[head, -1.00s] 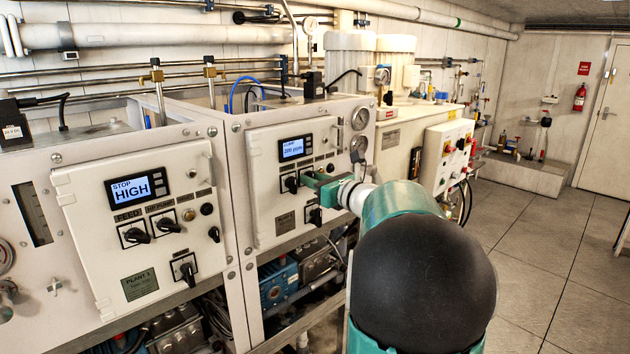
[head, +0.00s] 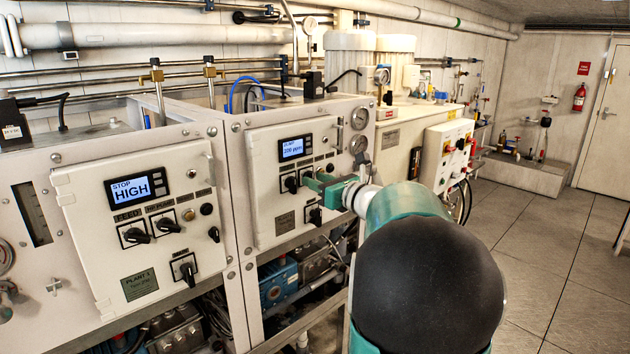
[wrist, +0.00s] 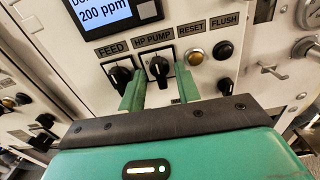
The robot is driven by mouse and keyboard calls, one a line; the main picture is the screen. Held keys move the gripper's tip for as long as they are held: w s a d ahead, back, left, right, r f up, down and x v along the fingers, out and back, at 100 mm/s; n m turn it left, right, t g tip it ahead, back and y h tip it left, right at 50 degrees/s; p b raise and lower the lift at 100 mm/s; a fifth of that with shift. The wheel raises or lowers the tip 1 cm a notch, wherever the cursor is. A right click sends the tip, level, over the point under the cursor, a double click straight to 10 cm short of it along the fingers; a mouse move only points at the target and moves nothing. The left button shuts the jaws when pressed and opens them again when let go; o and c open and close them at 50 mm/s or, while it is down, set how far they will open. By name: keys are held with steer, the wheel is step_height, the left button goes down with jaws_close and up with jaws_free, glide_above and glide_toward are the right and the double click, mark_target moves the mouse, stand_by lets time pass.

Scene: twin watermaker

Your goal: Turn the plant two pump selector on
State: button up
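The second plant panel (head: 265,205) is the white one with the small blue display, right of the Plant 1 panel. In the wrist view its black HP PUMP selector (wrist: 160,68) sits beneath its label, with its handle pointing roughly down the picture. The black FEED selector (wrist: 122,76) is left of it. My gripper (wrist: 160,88) is open, its two green fingers apart, with the HP PUMP selector showing between and just beyond the tips. I cannot tell whether a finger touches it. In the head view my gripper (head: 312,182) is at the panel and partly hides its selectors.
The RESET button (wrist: 195,56) and black FLUSH button (wrist: 224,50) are right of the pump selector. The display (wrist: 100,10) reads 200 ppm. Plant 1's panel (head: 90,210) reads STOP HIGH. The floor (head: 560,240) at right is clear.

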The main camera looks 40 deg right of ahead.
steer(key=s, duration=1.2)
steer(key=shift+s, duration=0.25)
steer(key=shift+d, duration=0.1)
steer(key=a+f+n+g+y, duration=0.35)
steer(key=a+n, duration=0.45)
steer(key=a, duration=0.5)
steer(key=a+f+n+g+y, duration=0.4)
steer(key=a+n, duration=0.4)
steer(key=a, duration=0.6)
steer(key=s+a+f+n+g+h, duration=0.2)
steer(key=s+a+f+n+h, duration=0.1)
steer(key=n, duration=0.7)
steer(key=s+a+f+n+g+h, duration=0.3)
steer(key=s+a+n+h, duration=0.2)
steer(key=s+n, duration=0.3)
steer(key=shift+a+f+n, duration=0.35)
steer(key=shift+a+n, duration=0.35)
steer(key=shift+n, duration=0.3)
